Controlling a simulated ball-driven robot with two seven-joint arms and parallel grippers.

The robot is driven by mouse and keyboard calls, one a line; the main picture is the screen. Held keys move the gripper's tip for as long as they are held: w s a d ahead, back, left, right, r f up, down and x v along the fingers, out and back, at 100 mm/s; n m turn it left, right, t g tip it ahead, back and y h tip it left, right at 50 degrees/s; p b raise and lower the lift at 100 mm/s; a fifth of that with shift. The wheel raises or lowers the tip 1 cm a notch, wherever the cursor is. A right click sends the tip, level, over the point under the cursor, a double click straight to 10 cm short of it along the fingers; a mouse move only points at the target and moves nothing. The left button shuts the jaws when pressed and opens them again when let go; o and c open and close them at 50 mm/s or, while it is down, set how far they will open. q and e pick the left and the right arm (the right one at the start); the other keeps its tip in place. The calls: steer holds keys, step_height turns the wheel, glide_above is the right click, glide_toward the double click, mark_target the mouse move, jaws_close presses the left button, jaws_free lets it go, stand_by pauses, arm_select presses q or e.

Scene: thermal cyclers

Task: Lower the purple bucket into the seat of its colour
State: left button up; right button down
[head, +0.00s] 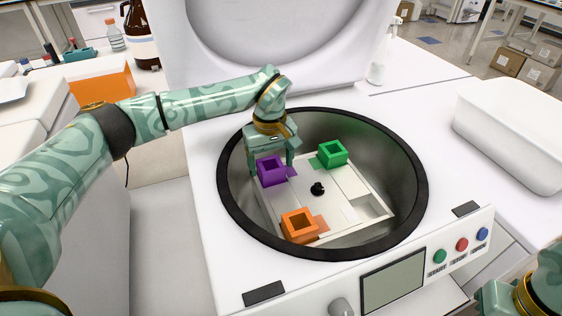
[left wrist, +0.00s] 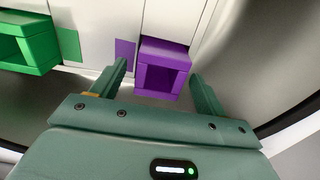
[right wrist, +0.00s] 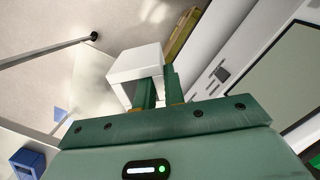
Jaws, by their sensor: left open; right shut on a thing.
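The purple bucket (head: 271,172) stands upright at the left of the rotor (head: 320,207), beside the purple patch (head: 292,171). How deep it sits in its seat I cannot tell. My left gripper (head: 272,160) is open over it. In the left wrist view the purple bucket (left wrist: 163,70) lies between the spread fingers of my left gripper (left wrist: 158,70), with a gap on both sides. The purple patch (left wrist: 124,51) is beside it. My right gripper (right wrist: 159,88) is shut on a white bucket (right wrist: 134,62), away from the rotor.
A green bucket (head: 332,153) and an orange bucket (head: 299,225) stand on the rotor by their own patches. An empty seat (head: 374,207) is at the rotor's right. The bowl's black rim (head: 419,200) surrounds it all. A white tub (head: 512,135) stands at right.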

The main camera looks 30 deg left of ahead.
steer(key=r+p, duration=0.4)
steer(key=r, duration=0.1)
steer(key=shift+s+r, duration=0.15)
steer(key=shift+s, duration=0.05)
arm_select(q)
step_height(320, 180, up, 12)
steer(key=shift+f, duration=0.15)
